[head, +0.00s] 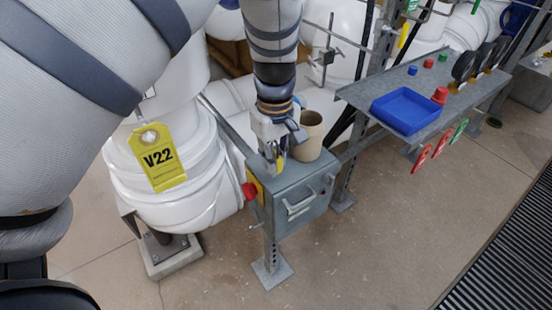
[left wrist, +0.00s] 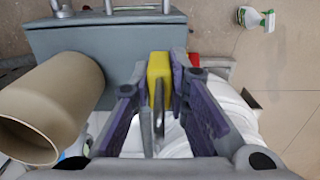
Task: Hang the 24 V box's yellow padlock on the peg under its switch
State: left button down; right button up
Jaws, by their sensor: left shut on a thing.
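A grey box (head: 296,196) stands on a post, with a red switch (head: 249,191) on a yellow plate at its left side. My left gripper (head: 276,153) points down at the box's top left edge. It is shut on the yellow padlock (head: 281,164), which is mostly hidden in the head view. In the left wrist view the yellow padlock (left wrist: 159,72) sits between the fingertips, its metal shackle (left wrist: 158,125) towards the palm. A bit of red (left wrist: 194,60) shows just right of the fingers. I cannot make out the peg. My right gripper is not in view.
A beige cup (head: 309,137) stands on the box, close beside the gripper. White pipework with a yellow V22 tag (head: 158,158) is left of the box. A shelf with a blue tray (head: 405,104) and red and green tags is at right. The floor in front is clear.

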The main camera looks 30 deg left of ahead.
pick_arm(q)
jog(key=shift+w+a+f, duration=0.1)
jog(key=shift+w+a, duration=0.05)
jog(key=shift+a, duration=0.35)
jog(key=shift+w+a+f, duration=0.1)
jog(key=shift+w+a, duration=0.05)
jog(key=shift+a, duration=0.3)
jog(key=shift+f, duration=0.85)
jog(key=shift+d+f, duration=0.1)
jog(key=shift+f, duration=0.4)
jog(key=shift+f, duration=0.2)
jog(key=c, duration=1.6)
grip_release()
jog(key=shift+o, duration=0.2)
jog(key=r, duration=0.5)
jog(key=w+r, duration=0.1)
jog(key=r, duration=0.1)
jog(key=shift+d+r, duration=0.1)
jog(key=shift+r, duration=0.2)
jog(key=shift+s+f, duration=0.1)
jog(key=shift+s, duration=0.05)
